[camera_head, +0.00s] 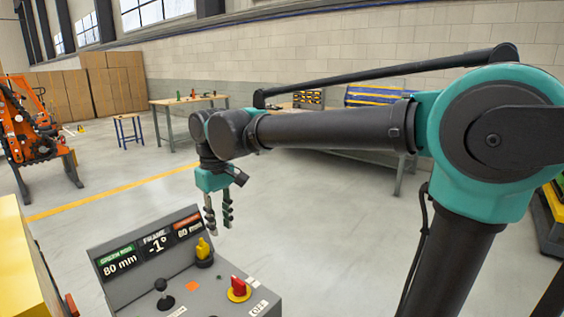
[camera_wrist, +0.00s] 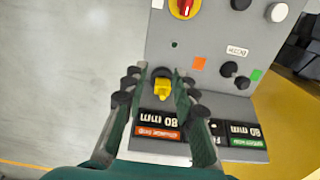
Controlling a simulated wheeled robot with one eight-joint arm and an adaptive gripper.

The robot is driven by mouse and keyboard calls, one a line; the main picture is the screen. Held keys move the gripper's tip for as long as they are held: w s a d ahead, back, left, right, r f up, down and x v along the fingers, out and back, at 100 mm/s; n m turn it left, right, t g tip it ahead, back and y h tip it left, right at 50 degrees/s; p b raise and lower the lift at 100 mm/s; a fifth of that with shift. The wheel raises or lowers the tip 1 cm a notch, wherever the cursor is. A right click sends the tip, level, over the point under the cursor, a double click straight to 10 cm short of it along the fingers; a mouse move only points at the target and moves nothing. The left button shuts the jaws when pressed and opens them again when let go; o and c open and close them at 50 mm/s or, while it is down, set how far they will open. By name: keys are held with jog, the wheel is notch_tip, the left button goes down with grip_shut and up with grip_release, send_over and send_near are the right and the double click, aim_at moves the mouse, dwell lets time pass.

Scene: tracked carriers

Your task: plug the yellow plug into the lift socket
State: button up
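The yellow plug (camera_head: 203,246) stands on a dark round base on the grey control console (camera_head: 128,300), beside the display. In the wrist view the yellow plug (camera_wrist: 162,88) shows between my fingers. My gripper (camera_head: 219,222) points down above the console, a little higher than the plug and to its right in the head view. In the wrist view my gripper (camera_wrist: 160,78) has its two fingers well apart, with no visible contact on the plug. I cannot tell which opening on the console is the lift socket.
The console carries a red knob (camera_head: 238,289) on a yellow base, a black joystick (camera_head: 163,293), an orange square (camera_head: 190,287) and a display reading 80 mm, -1° and 80 mm. An orange machine (camera_head: 30,125) stands at the left. The floor behind the console is clear.

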jog(key=d+r, duration=0.3)
jog(key=r, duration=0.3)
jog(key=shift+s+r, duration=0.35)
jog(key=shift+s, duration=0.05)
jog(key=shift+o, duration=1)
jog(key=shift+d+r, duration=0.15)
jog(key=shift+r, duration=0.1)
jog(key=o, duration=0.4)
jog(key=a, duration=0.1)
jog(key=w+a, duration=0.1)
jog(key=a, duration=0.1)
jog(key=w+a+f, duration=0.1)
jog(key=a, duration=0.1)
jog(key=shift+c, duration=0.2)
send_near(203, 250)
jog(key=d+f, duration=0.2)
jog(key=f, duration=0.1)
jog(key=d+f, duration=0.2)
jog(key=f, duration=0.1)
jog(key=w+d+f, duration=0.1)
jog(key=d+f, duration=0.1)
jog(key=f, duration=0.1)
jog(key=shift+w+d+f, duration=0.15)
jog(key=shift+d+f, duration=0.05)
jog(key=shift+f, duration=0.3)
jog(key=shift+s+a, duration=0.25)
jog(key=shift+s+a, duration=0.6)
jog(key=shift+s, duration=0.05)
grip_shut()
